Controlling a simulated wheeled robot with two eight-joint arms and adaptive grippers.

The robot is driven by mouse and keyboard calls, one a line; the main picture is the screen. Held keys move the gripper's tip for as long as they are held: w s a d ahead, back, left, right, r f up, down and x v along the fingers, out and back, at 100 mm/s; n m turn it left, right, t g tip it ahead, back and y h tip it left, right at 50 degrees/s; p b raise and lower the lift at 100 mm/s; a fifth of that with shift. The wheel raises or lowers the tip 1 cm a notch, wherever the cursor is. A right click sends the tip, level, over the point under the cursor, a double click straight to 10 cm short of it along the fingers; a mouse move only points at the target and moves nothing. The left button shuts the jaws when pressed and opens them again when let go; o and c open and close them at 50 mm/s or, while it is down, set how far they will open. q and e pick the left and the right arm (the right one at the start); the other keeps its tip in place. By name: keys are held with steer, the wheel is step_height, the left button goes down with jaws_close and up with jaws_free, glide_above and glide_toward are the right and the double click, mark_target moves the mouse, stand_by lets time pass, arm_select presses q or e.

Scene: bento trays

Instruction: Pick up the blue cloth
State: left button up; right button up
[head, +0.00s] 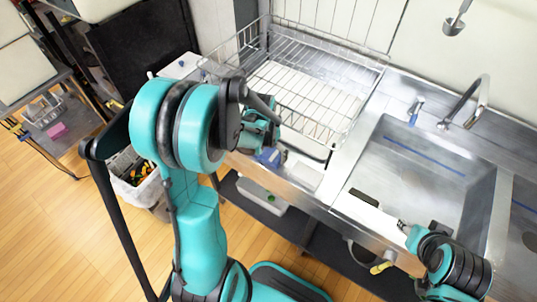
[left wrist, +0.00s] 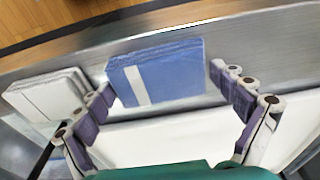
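The blue cloth (left wrist: 183,73) is a folded stack with a white stripe, lying on the metal counter edge. In the head view a small part of it (head: 269,157) shows below my left gripper (head: 262,138); the hand covers the rest. In the left wrist view my left gripper (left wrist: 163,88) is open, with one fingertip near each end of the cloth. I cannot tell whether the fingers touch it. My right gripper (head: 404,227) is over the front edge of the sink, far from the cloth; its fingers are too small to read.
A folded white cloth (left wrist: 45,96) lies beside the blue one, close to one finger; it also shows in the head view (head: 308,177). A wire dish rack (head: 345,122) stands behind. The sink (head: 425,170) with its faucet (head: 483,95) is to the right. A dark sponge-like block (head: 364,197) lies on the sink's front ledge.

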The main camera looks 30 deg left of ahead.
arm_select(q)
steer(key=c, duration=0.3)
step_height(320, 180, up, 28)
steer(key=p, duration=0.8)
steer(key=shift+p, duration=0.35)
steer(key=shift+c, duration=0.2)
